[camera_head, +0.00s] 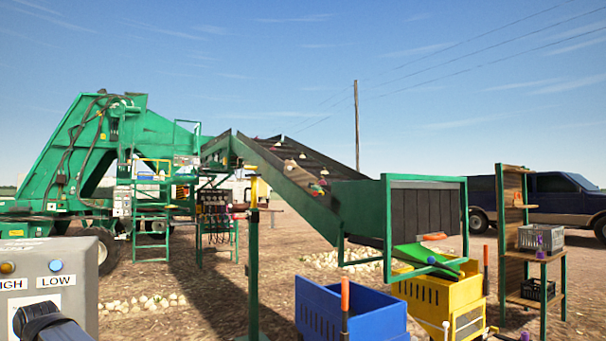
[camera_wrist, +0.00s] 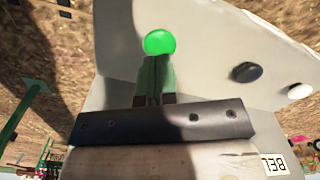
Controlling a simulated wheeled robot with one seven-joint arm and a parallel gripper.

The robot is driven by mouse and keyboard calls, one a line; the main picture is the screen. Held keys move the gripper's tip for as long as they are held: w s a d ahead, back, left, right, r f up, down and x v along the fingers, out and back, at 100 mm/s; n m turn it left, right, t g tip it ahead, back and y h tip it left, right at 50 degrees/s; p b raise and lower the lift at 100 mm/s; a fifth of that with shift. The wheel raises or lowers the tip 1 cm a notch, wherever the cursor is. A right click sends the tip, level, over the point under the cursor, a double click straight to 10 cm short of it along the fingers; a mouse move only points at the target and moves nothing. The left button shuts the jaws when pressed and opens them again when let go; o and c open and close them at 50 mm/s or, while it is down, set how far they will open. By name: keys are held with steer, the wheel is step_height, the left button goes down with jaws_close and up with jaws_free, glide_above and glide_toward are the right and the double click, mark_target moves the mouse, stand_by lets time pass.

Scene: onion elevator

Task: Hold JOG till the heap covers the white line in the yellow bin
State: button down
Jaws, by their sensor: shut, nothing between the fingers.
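In the wrist view my gripper (camera_wrist: 156,62) is shut and empty. Its fingertips are at the lower edge of a lit green button (camera_wrist: 159,42) on a pale control box (camera_wrist: 215,45); I cannot tell whether they press it. No JOG label is readable. In the head view the yellow bin (camera_head: 466,296) stands under the green chute (camera_head: 425,257) at the elevator's low end. Its inside is mostly hidden, and neither heap nor white line shows. Several onions (camera_head: 318,187) lie on the dark sloping belt (camera_head: 325,166). A reddish-orange object (camera_head: 433,237) is just above the chute.
A grey box (camera_head: 60,262) with amber and blue lamps and HIGH and LOW labels is at the lower left. A blue bin (camera_head: 350,312) stands left of the yellow one. A wooden shelf (camera_head: 513,215) with crates is at the right.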

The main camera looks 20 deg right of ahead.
steer(key=shift+f, duration=1.4)
stand_by(0.7)
stand_by(4.0)
steer(key=shift+r, duration=3.5)
